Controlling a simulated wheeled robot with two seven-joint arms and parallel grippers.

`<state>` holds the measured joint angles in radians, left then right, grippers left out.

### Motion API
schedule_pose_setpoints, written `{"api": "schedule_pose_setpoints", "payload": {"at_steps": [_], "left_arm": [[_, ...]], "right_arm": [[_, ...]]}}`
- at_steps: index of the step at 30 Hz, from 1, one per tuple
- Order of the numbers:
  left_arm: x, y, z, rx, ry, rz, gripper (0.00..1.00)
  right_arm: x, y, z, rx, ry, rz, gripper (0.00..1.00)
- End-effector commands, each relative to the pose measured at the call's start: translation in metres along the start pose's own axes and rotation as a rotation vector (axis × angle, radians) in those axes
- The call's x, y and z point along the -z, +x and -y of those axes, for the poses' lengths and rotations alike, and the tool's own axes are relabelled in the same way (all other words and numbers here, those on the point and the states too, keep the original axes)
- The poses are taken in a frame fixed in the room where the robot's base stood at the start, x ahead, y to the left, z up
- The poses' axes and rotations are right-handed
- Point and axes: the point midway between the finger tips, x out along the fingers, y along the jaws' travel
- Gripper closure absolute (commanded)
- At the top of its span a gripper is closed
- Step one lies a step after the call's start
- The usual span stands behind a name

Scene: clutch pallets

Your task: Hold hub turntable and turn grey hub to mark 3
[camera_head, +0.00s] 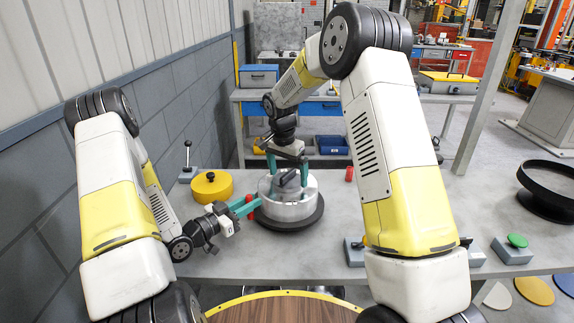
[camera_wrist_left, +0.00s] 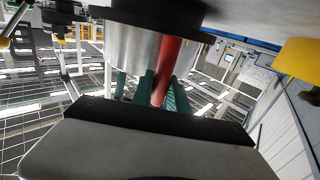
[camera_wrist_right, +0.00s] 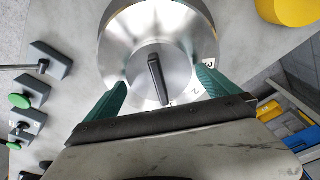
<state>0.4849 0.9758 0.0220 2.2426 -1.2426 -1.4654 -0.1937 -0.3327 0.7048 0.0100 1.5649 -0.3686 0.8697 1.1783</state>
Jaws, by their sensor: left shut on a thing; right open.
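The hub turntable (camera_head: 282,208) is a silver drum on a black round base. The grey hub (camera_wrist_right: 142,68) sits on its top and carries a dark bar handle (camera_wrist_right: 158,78). Marks 2 and 3 show on the drum's top at the hub's right in the right wrist view; the bar's lower end lies left of mark 2. My left gripper (camera_head: 249,207) is shut on the red post (camera_wrist_left: 170,62) at the drum's side. My right gripper (camera_wrist_right: 162,96) is open, pointing down over the hub, a teal finger on either side; contact cannot be told.
A yellow round pot (camera_head: 212,187) and a lever box (camera_head: 187,172) stand left of the turntable. A small red cylinder (camera_head: 349,173) is behind right. A black ring (camera_head: 549,190) and a green button box (camera_head: 514,250) are at the right.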

Motion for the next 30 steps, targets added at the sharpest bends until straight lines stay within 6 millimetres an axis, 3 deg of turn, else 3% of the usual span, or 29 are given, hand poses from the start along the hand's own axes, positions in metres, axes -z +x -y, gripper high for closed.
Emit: {"api": "schedule_pose_setpoints", "payload": {"at_steps": [11,23,26,30], "left_arm": [[-0.0004,-0.0008,0.0007,0.002,0.001,0.001,1.0],[-0.0004,-0.0008,0.0007,0.002,0.001,0.001,1.0],[-0.0005,-0.0008,0.0007,0.002,0.001,0.001,1.0],[-0.0005,-0.0008,0.0007,0.002,0.001,0.001,1.0]], "right_arm": [[-0.0002,0.005,-0.0001,0.0,0.0,0.0,0.02],[-0.0001,0.0046,0.0001,0.0,0.0,0.0,0.79],[0.0,0.0045,-0.0001,0.004,-0.02,0.0,0.79],[0.0004,0.0044,-0.0007,0.03,-0.186,0.001,0.79]]}}
